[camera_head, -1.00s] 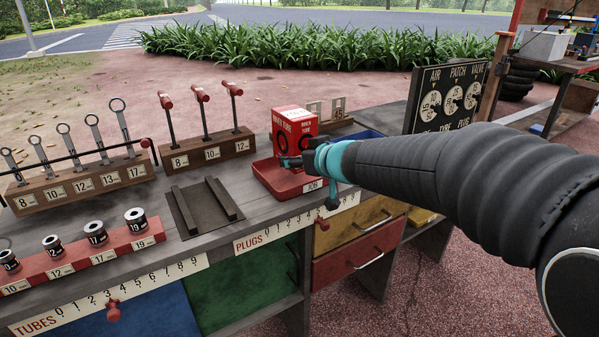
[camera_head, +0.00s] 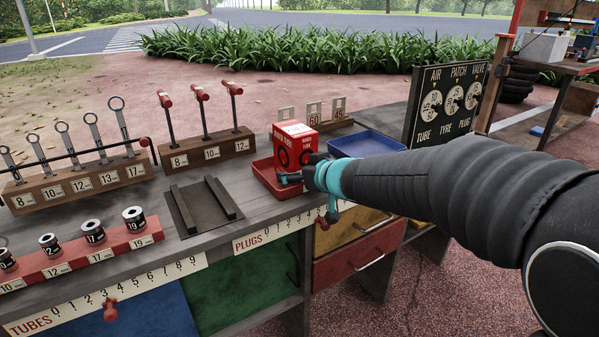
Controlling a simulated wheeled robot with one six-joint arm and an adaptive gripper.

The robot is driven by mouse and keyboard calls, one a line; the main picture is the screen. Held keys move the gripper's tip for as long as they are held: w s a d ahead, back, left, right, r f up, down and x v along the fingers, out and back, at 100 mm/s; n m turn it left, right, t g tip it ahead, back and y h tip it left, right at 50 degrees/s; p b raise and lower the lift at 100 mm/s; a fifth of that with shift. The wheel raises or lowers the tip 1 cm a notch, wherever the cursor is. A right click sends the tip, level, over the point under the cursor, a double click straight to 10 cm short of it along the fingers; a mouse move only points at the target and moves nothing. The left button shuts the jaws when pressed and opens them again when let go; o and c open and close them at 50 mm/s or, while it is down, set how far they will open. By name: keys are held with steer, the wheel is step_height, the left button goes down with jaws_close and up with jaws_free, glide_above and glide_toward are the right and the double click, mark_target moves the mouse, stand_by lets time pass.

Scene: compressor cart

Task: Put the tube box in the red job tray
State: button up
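The tube box (camera_head: 291,151) is a red carton with a white label on top and black ring prints on its sides. It stands upright at the red job tray (camera_head: 262,177), with its lower part inside the tray's outline. I cannot tell if its base touches the tray floor. My gripper (camera_head: 297,171), with teal parts and dark fingers, is at the lower front of the box and seems shut on it. The fingers and the wrist hide the box's lower edge and the tray's right part.
A blue tray (camera_head: 378,143) lies right of the red tray, partly behind my arm. A black two-rail stand (camera_head: 203,205) lies left. Wooden racks with levers (camera_head: 207,152) and wrenches (camera_head: 80,184) stand behind and left. A gauge board (camera_head: 445,105) stands at right.

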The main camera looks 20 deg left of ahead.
steer(key=shift+r, duration=0.1)
steer(key=shift+r+p, duration=0.15)
steer(key=shift+p, duration=0.15)
steer(key=v, duration=1.2)
steer(key=shift+b, duration=0.35)
steer(key=shift+d, duration=0.1)
steer(key=s+d+f+m+g+h, duration=0.1)
steer(key=s+d+f+m+h, duration=0.2)
steer(key=s+d, duration=0.4)
steer(key=s+d+f+m+g+h, duration=0.1)
steer(key=s+d+f+m+h, duration=0.2)
steer(key=s+d, duration=0.5)
steer(key=s+d+f+m+g+h, duration=0.1)
steer(key=s+d+f+m+h, duration=0.3)
steer(key=d, duration=0.9)
steer(key=s, duration=0.3)
steer(key=shift+s, duration=0.4)
